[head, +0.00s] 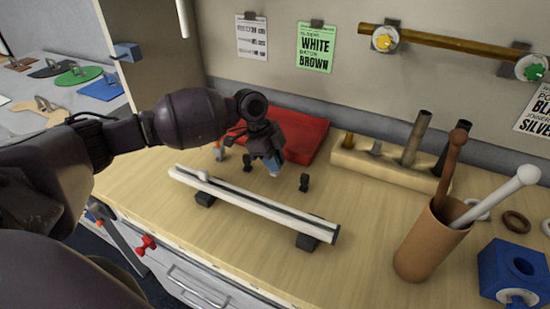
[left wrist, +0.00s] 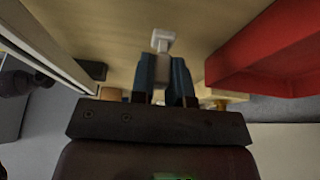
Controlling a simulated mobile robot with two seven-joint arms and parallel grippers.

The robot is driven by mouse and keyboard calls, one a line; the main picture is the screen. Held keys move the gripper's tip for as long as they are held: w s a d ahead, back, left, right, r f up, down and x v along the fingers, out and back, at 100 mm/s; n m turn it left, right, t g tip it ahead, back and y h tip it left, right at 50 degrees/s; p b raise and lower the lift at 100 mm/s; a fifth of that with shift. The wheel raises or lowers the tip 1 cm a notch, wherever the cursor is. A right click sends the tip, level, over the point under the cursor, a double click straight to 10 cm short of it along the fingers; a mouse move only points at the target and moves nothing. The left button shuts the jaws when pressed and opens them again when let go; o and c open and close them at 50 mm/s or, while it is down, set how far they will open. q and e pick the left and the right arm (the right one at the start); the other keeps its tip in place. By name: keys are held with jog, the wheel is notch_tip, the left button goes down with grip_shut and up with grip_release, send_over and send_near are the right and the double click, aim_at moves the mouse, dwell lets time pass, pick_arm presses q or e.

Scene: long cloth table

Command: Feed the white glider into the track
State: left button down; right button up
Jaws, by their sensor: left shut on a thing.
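The track (head: 255,204) is a long pale rail with a dark groove, lying diagonally on dark supports on the wooden bench. A small white piece sits on it near its left end. My left gripper (head: 275,168) is above the bench, just behind the track, pointing down. In the left wrist view, its blue fingers (left wrist: 162,78) are shut on a small white piece, the white glider (left wrist: 162,42), whose end sticks out beyond the tips. The fingers mostly hide it in the head view. The track edge also shows at left in the wrist view (left wrist: 50,45). My right gripper is not in view.
A red tray (head: 305,133) lies behind the gripper. A wooden rack (head: 385,170) with upright rods, a brown cup (head: 428,242) with batons and a blue block (head: 513,268) stand to the right. The bench in front of the rack is clear.

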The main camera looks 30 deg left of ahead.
pick_arm(q)
jog(key=shift+f, duration=0.95)
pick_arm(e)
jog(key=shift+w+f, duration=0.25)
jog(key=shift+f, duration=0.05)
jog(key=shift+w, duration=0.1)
pick_arm(q)
jog(key=c, duration=1.1)
grip_release()
jog(key=shift+c, duration=0.2)
jog(key=shift+o, duration=0.6)
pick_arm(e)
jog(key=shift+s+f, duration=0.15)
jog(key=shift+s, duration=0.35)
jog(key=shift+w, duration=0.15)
